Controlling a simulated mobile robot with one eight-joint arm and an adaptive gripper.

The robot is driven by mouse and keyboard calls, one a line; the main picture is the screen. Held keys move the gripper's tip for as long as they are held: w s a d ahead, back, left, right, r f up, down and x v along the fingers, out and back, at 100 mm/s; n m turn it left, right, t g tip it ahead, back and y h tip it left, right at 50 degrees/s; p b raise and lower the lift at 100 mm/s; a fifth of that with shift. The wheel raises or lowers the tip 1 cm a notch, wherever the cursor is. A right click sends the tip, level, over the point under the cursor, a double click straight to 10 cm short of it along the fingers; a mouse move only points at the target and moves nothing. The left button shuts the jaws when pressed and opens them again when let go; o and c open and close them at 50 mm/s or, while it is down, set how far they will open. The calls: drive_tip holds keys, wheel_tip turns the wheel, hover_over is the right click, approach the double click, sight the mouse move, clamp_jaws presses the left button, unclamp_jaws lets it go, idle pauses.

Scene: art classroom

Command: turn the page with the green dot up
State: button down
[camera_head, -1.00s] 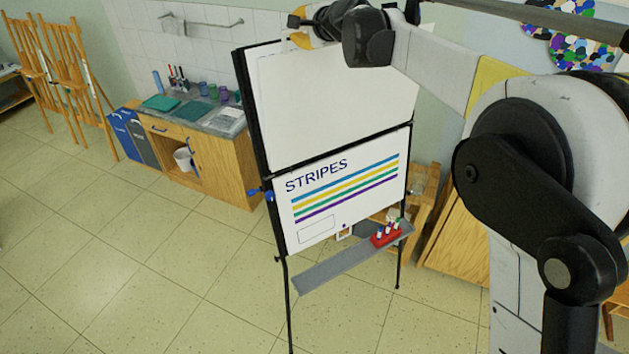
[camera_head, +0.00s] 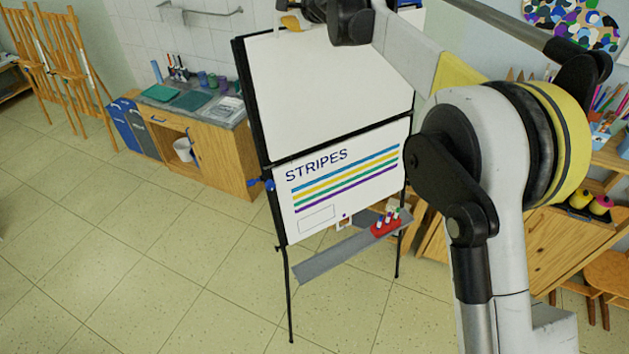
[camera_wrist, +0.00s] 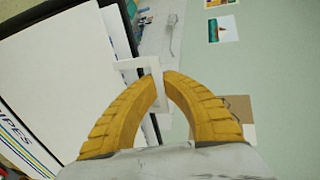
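A black flip-chart easel holds a blank white page (camera_head: 330,85) above and a page with "STRIPES" and coloured stripes (camera_head: 345,185) below. In the head view my gripper is at the top edge, mostly cut off. I see no green dot.
A grey tray (camera_head: 330,258) with a red marker holder (camera_head: 386,226) sits below the lower page. A wooden sink cabinet (camera_head: 225,158) stands behind left, and wooden easels (camera_head: 60,65) farther left. Shelves with supplies are at right. The floor at front left is clear.

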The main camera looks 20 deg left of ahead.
drive_tip(key=shift+r+x, duration=0.2)
drive_tip(key=shift+x, duration=0.7)
drive_tip(key=shift+r+x, duration=0.15)
drive_tip(key=shift+x, duration=0.8)
drive_tip(key=shift+r+x, duration=0.2)
drive_tip(key=shift+x, duration=0.7)
drive_tip(key=shift+w+a, duration=0.1)
drive_tip(key=shift+a, duration=0.05)
drive_tip(key=c, duration=1.5)
unclamp_jaws()
drive_tip(key=shift+c, duration=0.2)
drive_tip(key=shift+b, duration=0.4)
drive_tip(key=shift+s+d+r+b, duration=0.1)
drive_tip(key=shift+s+d+b, duration=0.75)
drive_tip(key=shift+b, duration=0.6)
drive_tip(key=f+b+v, duration=0.1)
drive_tip(key=b+v, duration=0.5)
drive_tip(key=v, duration=0.3)
drive_tip(key=shift+s+d, duration=0.2)
drive_tip(key=shift+d, duration=0.25)
